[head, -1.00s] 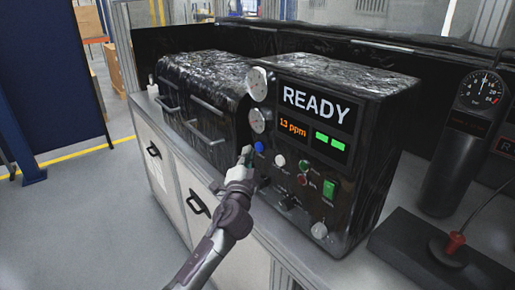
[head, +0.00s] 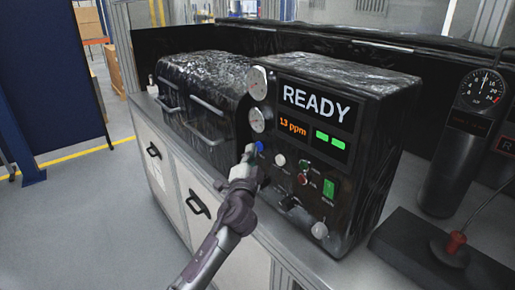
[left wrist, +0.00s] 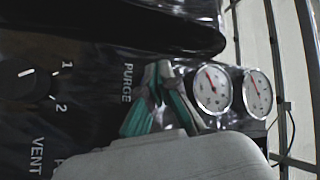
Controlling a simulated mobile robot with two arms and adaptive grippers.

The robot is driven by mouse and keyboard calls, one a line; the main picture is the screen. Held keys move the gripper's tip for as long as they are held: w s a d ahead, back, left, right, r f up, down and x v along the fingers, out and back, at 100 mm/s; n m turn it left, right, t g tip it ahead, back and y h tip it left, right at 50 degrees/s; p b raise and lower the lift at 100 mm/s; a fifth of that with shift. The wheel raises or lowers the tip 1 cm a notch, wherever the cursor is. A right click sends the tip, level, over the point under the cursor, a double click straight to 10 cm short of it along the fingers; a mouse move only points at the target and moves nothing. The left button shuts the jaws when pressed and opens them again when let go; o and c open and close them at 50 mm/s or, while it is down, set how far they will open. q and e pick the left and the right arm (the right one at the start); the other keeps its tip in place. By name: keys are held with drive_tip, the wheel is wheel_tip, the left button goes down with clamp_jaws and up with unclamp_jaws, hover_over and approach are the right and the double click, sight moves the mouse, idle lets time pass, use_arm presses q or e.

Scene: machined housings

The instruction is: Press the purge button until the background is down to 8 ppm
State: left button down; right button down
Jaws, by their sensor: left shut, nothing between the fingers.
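The black leak-test machine has a screen (head: 315,107) reading READY, with 13 ppm in orange and two green bars. The blue button (head: 260,146) sits on its front panel below the gauges. My left gripper (head: 250,153) is shut and empty, its fingertips just left of the blue button and close to it; I cannot tell if they touch. In the left wrist view the shut fingertips (left wrist: 160,72) are beside the PURGE label (left wrist: 127,82), and the button is hidden behind them. My right gripper is not in view.
Two round gauges (head: 257,120) are just above the button. A white knob (head: 280,160), small red and green controls and a green switch (head: 329,188) are to its right. A dark gauge cylinder (head: 455,150) stands right.

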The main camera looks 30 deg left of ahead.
use_arm(q)
drive_tip(key=shift+w+d, duration=0.1)
drive_tip(key=shift+w, duration=0.1)
idle(0.3)
drive_tip(key=shift+s, duration=0.1)
drive_tip(key=shift+s+a, duration=0.3)
drive_tip(key=shift+s, duration=0.35)
drive_tip(key=s, duration=0.1)
drive_tip(key=s+a, duration=0.1)
drive_tip(key=s, duration=0.1)
drive_tip(key=s+a+p, duration=0.1)
drive_tip(key=shift+s, duration=0.3)
idle(0.5)
